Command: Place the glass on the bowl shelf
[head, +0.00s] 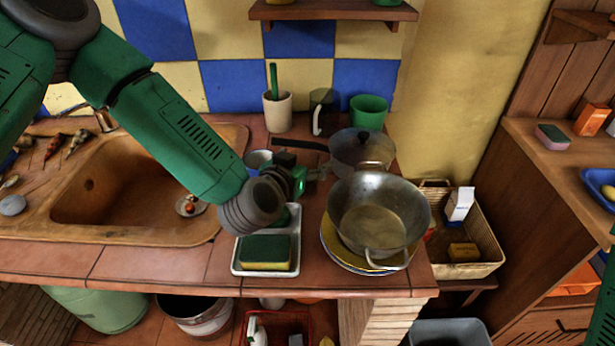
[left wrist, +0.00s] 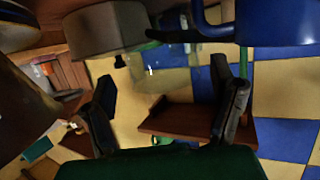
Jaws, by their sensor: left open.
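A clear glass (left wrist: 152,68) shows faintly in the left wrist view, ahead of my fingers and roughly between them; that view appears upside down. A wooden wall shelf (head: 333,13) at the top of the head view bears a green and a yellow item, cut off by the frame. It also shows in the left wrist view (left wrist: 180,121).
A metal pot (head: 372,207) on stacked plates and a lidded pan (head: 358,148) stand right of my gripper. A blue mug (head: 257,160), a beige holder (head: 278,111) and a green cup (head: 368,111) are nearby. A sponge (head: 265,252) lies in a white tray in front.

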